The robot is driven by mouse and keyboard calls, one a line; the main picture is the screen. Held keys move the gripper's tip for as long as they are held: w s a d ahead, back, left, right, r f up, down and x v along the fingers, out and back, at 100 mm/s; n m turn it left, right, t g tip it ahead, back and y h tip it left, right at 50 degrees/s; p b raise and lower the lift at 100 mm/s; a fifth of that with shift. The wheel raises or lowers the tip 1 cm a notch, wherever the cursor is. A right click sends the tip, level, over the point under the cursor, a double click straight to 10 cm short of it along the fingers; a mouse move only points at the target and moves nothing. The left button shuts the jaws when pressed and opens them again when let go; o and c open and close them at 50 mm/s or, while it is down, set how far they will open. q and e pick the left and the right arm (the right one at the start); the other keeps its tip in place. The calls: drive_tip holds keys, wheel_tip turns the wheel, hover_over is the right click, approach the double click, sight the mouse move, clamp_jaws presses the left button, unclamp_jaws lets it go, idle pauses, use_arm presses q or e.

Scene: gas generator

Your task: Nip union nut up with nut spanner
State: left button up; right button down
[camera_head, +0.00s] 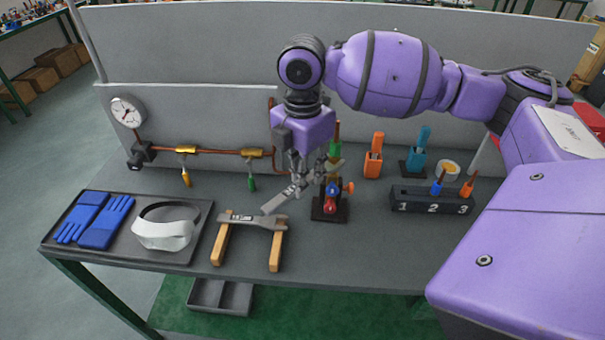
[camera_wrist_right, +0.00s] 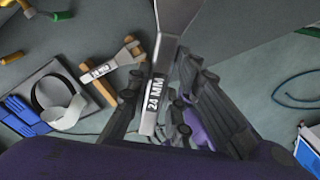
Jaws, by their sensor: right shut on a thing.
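My right gripper (camera_head: 299,182) is shut on a flat grey spanner (camera_head: 277,202), held above the bench and slanting up to the right. In the wrist view this spanner (camera_wrist_right: 154,104) reads "24 MM" and runs between the fingers (camera_wrist_right: 165,110); its far end is cut off at the top. In the head view its right end is close to a small fitting (camera_head: 331,193) with red, blue and orange parts on a dark base. I cannot make out the union nut or whether the spanner touches it. My left gripper is not in view.
A second spanner (camera_head: 254,221) lies across two wooden rests (camera_head: 276,250) at the front. A tray (camera_head: 185,256) with blue gloves and a white visor is left. A brass-valved pipe (camera_head: 215,152) runs behind. A numbered block (camera_head: 430,208) stands right.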

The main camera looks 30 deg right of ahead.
drive_tip(key=shift+w+a+m, duration=0.15)
drive_tip(key=shift+w+m, duration=0.3)
drive_tip(key=shift+m, duration=0.05)
drive_tip(key=shift+w+a+m, duration=0.15)
drive_tip(key=shift+w+m, duration=2.15)
drive_tip(key=shift+m, duration=0.2)
drive_tip(key=shift+n, duration=0.4)
drive_tip(key=shift+w+a, duration=0.15)
drive_tip(key=shift+a, duration=0.75)
drive_tip(key=shift+w+a, duration=0.2)
drive_tip(key=shift+a, duration=0.7)
drive_tip(key=shift+w+a, duration=0.15)
drive_tip(key=shift+a, duration=0.75)
drive_tip(key=shift+r, duration=0.1)
